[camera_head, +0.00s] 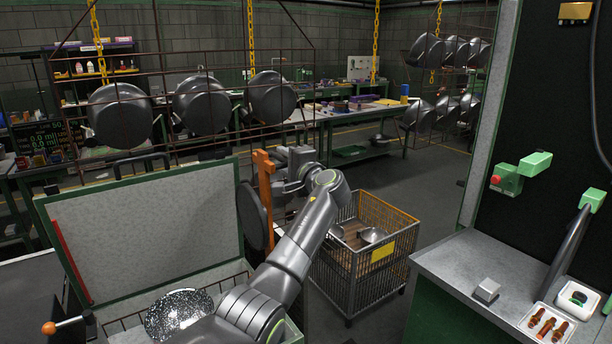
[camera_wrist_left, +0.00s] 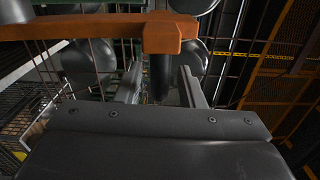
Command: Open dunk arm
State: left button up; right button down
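An upright orange bar (camera_head: 264,198), which looks like part of the dunk arm, stands right of the grey panel in the head view. A dark round pan (camera_head: 252,214) hangs just behind its left side. My left gripper (camera_head: 283,165) is right beside the bar's upper part. In the left wrist view the orange bar (camera_wrist_left: 110,36) crosses in front of the fingers. The two fingers (camera_wrist_left: 160,86) are apart, with a dark post (camera_wrist_left: 160,72) visible between and beyond them. I cannot tell whether they touch the bar. My right gripper is out of view.
A grey green-framed panel (camera_head: 150,232) stands left of my arm, with a speckled pan (camera_head: 178,312) below. A wire cart (camera_head: 352,282) is to the right. Pans (camera_head: 202,102) hang on a rack behind. A counter (camera_head: 455,262) stands at right.

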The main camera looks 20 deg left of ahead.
pick_arm(q)
jog(key=b+v, duration=0.5)
jog(key=v, duration=1.1)
jog(key=shift+s, duration=0.15)
